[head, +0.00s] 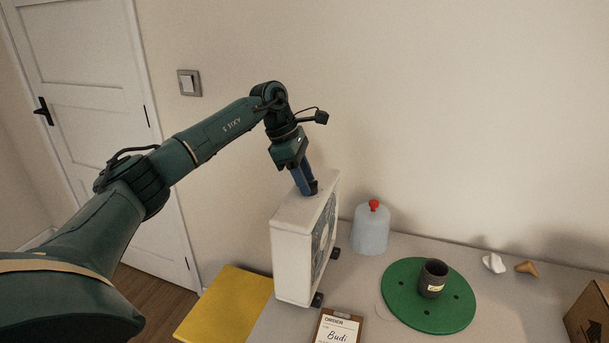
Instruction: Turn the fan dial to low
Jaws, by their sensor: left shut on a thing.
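The fan is a white, box-shaped unit (292,262) standing on the table, with its round grille (325,238) facing right. My left gripper (309,188) points down at the fan's top face from above. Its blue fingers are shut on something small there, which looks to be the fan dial. The dial itself is hidden by the fingers, so its setting cannot be read. My right gripper is out of view.
Right of the fan stand a translucent bottle with a red cap (371,228) and a green round board (402,309) bearing a dark cup (433,278). An order clipboard (337,328) lies in front. A yellow surface (228,302) is at left, a cardboard box (590,315) at far right.

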